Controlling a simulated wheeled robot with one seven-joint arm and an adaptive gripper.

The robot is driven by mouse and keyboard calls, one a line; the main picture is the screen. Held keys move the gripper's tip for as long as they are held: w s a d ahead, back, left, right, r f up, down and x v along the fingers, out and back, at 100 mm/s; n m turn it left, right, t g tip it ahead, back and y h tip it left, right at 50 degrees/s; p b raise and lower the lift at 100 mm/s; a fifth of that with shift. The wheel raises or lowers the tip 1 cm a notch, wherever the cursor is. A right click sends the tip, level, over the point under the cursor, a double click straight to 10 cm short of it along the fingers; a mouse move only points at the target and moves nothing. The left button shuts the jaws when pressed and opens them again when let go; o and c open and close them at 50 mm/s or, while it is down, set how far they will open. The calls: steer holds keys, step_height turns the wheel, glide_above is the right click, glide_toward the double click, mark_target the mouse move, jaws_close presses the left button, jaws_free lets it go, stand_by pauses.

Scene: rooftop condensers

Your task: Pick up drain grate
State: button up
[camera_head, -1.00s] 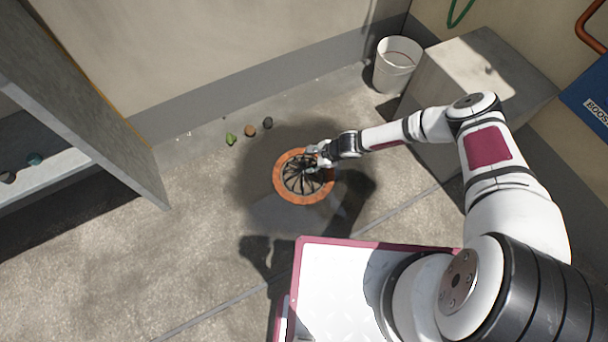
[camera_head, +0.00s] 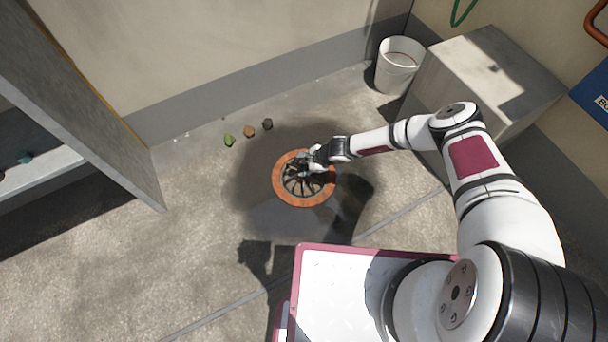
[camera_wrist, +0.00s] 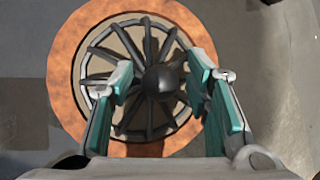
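The drain grate (camera_head: 301,184) is a dark, domed, spoked grate inside an orange-brown ring (camera_head: 285,195) on the floor. In the wrist view the grate (camera_wrist: 130,115) shows its radiating ribs and a round dark knob (camera_wrist: 160,82) at the centre. My gripper (camera_head: 307,166) is over the upper part of the grate in the head view. In the wrist view my gripper (camera_wrist: 165,90) is open, its teal-padded fingers on either side of the knob with gaps between. Whether the fingers reach down to the ribs, I cannot tell.
Green, brown and dark small lumps (camera_head: 248,132) lie on the floor near the wall. A white bucket (camera_head: 398,67) stands in the corner beside a grey box (camera_head: 490,85). A grey shelf unit (camera_head: 95,120) stands at the left. The floor between shelf and ring is clear.

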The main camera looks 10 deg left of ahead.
jaws_close()
steer(key=shift+r, duration=0.2)
